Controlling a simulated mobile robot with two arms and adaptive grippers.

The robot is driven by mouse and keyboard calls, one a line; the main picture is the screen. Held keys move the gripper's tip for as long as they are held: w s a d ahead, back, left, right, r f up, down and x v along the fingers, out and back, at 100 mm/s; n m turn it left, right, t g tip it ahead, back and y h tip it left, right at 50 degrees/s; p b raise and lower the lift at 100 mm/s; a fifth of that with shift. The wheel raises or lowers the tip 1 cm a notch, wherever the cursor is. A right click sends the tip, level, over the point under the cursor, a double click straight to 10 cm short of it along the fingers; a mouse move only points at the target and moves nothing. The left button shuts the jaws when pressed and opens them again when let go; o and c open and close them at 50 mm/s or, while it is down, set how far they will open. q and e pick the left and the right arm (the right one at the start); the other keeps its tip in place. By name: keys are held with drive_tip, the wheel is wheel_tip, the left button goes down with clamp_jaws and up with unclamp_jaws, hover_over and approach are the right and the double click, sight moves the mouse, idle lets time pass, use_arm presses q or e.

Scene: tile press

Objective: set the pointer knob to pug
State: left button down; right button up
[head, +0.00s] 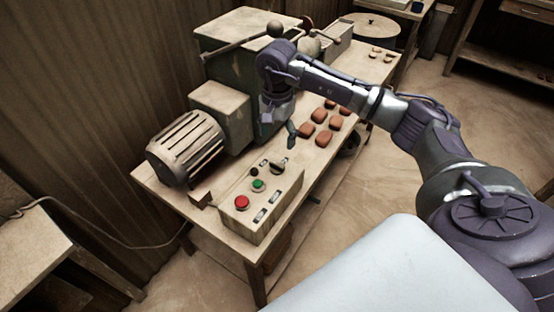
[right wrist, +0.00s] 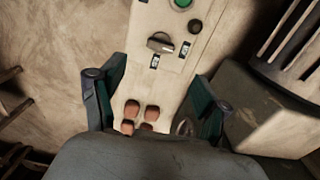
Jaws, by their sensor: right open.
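The pointer knob (head: 279,167) is dark with a pale grip bar and sits at the far end of the control box's (head: 262,236) top. In the right wrist view the knob (right wrist: 160,43) shows above the fingers, its bar lying roughly crosswise. Small label plates (right wrist: 155,62) lie beside it; their words are too small to read, so I cannot tell which setting it points at. My right gripper (head: 280,128) is open and empty, above and beyond the knob, apart from it. Its two fingers also show spread in the right wrist view (right wrist: 154,98). My left gripper is out of view.
The box also carries a red button (head: 242,202), a green button (head: 258,185) and a small black knob (head: 255,171). A ribbed motor (head: 187,148) stands close to its left. Several reddish-brown tiles (head: 323,138) lie on the bench behind the gripper.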

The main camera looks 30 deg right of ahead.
sight(277, 163)
wheel_tip(277, 163, down, 11)
drive_tip(key=shift+r+p, duration=0.2)
drive_tip(key=shift+p, duration=0.7)
drive_tip(key=c, duration=1.2)
drive_tip(key=shift+o, duration=0.2)
